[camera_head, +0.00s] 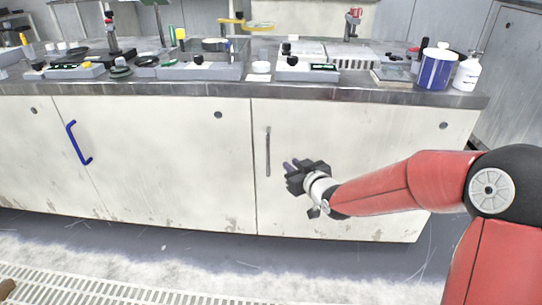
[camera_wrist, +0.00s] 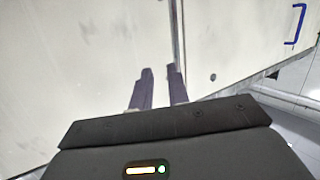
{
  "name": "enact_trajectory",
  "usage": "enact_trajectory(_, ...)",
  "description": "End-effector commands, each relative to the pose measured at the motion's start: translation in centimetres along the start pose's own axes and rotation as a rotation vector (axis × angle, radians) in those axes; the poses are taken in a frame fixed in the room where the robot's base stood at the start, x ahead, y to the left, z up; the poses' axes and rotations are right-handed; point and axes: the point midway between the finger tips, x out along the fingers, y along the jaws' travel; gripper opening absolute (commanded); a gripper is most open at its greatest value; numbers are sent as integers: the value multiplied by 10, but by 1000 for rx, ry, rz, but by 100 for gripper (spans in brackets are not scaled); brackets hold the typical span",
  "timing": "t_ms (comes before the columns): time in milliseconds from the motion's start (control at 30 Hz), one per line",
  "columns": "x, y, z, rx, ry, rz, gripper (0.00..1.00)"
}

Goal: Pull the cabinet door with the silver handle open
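The silver handle (camera_head: 267,152) is a slim vertical bar near the left edge of the right white cabinet door (camera_head: 360,130). This door sits flush with its neighbour, closed. My gripper (camera_head: 290,166) is just right of the handle's lower end in the head view, its fingers toward the door front. In the wrist view my gripper (camera_wrist: 161,70) has two dark fingers with a gap and nothing visible between them. A dark vertical line runs just beyond the fingertips there; I cannot tell whether it is handle or door seam. The gripper does not appear to hold the handle.
A blue handle (camera_head: 78,143) is on the left cabinet door (camera_head: 150,150). The countertop (camera_head: 200,88) above carries polishing gear, a blue container (camera_head: 436,70) and a white bottle (camera_head: 467,73).

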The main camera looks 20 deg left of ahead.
Motion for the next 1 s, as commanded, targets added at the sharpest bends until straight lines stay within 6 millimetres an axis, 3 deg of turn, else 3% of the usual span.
enact_trajectory(100, 24, -15, 6, 55, 127, -42, 17)
enact_trajectory(300, 38, -23, 0, 96, 231, -61, 17)
enact_trajectory(733, 97, -26, -14, 99, 236, -61, 17)
enact_trajectory(1000, 111, -26, -17, 97, 234, -61, 17)
